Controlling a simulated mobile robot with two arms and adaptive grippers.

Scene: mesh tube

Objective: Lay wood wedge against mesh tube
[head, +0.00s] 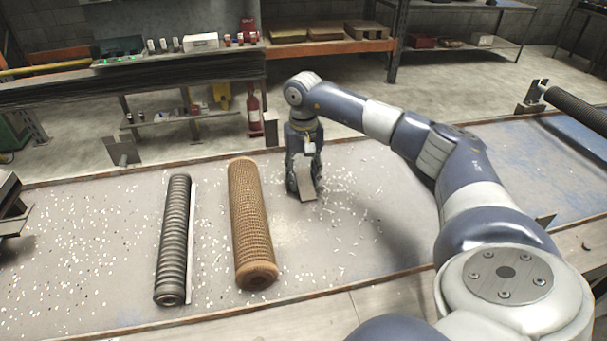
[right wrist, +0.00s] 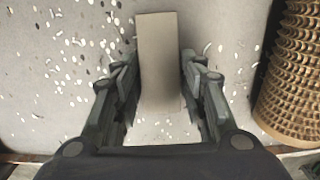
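The mesh tube (head: 250,220), a brown textured roll, lies lengthwise on the grey table; part of it shows at the right edge of the right wrist view (right wrist: 295,75). The wood wedge (head: 307,190) is a small pale block right of the tube's far half, apart from it. My right gripper (head: 304,180) points down over the wedge. In the right wrist view its fingers (right wrist: 159,85) lie along both sides of the wedge (right wrist: 158,50) and appear to touch it. Whether the wedge touches the table is unclear. The left gripper is not clearly visible.
A dark ribbed roll (head: 173,240) with a pale strip along its right side lies left of the mesh tube. White chips are scattered over the table (head: 95,235). Shelves stand behind it.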

